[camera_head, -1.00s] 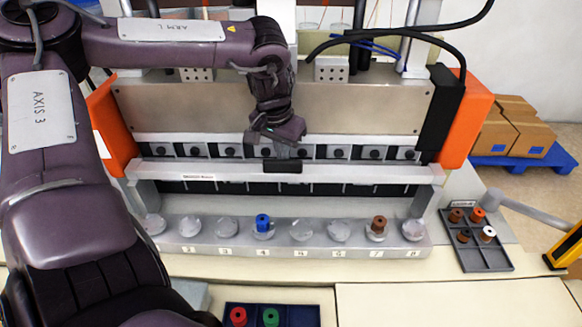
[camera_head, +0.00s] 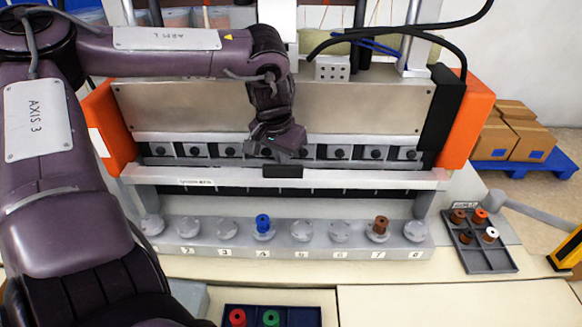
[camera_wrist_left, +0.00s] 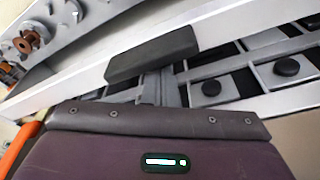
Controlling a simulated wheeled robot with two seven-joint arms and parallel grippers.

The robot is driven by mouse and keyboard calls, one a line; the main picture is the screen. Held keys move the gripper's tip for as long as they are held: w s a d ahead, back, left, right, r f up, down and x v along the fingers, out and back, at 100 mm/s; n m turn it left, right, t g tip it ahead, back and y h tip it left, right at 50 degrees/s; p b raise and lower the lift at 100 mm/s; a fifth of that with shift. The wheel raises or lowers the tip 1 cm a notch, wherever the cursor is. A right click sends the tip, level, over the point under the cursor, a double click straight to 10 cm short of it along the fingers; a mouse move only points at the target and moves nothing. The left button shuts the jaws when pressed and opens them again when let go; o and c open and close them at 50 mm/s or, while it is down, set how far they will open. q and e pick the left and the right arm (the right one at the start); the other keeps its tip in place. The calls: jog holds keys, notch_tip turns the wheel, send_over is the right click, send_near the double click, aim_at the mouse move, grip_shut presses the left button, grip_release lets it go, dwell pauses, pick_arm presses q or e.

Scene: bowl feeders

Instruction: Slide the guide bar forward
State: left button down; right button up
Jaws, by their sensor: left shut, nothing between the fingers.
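The guide bar (camera_head: 360,178) is a long pale bar across the front of the machine, with a black handle block (camera_head: 283,171) at its middle. In the left wrist view, the black handle (camera_wrist_left: 152,55) sits on the pale bar just beyond my gripper. My left gripper (camera_head: 280,155) is shut and empty, pointing down at the far side of the handle. In the left wrist view, its fingers (camera_wrist_left: 165,88) show partly, close to the handle; I cannot tell whether they touch it. My right gripper is not in view.
Below the bar is a grey row of numbered cups (camera_head: 300,250), with a blue spool (camera_head: 263,223) and a brown spool (camera_head: 380,225). A dark tray (camera_head: 485,262) holds spools at right. A blue tray (camera_head: 295,318) is at the front. Orange end housings (camera_head: 468,125) flank the machine.

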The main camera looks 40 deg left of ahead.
pick_arm(q)
jog(key=s+d, duration=0.4)
jog(key=s, duration=0.2)
jog(key=shift+d+f, duration=0.3)
jog(key=shift+f, duration=0.15)
dwell(0.4)
jog(key=shift+w+a, duration=0.1)
notch_tip(320, 180, up, 9)
jog(key=w+p, duration=0.1)
jog(key=p, duration=0.4)
jog(key=shift+w+a+r, duration=0.15)
jog(key=shift+a+r, duration=0.05)
jog(key=shift+a, duration=0.2)
jog(key=shift+f, duration=0.1)
dwell(0.5)
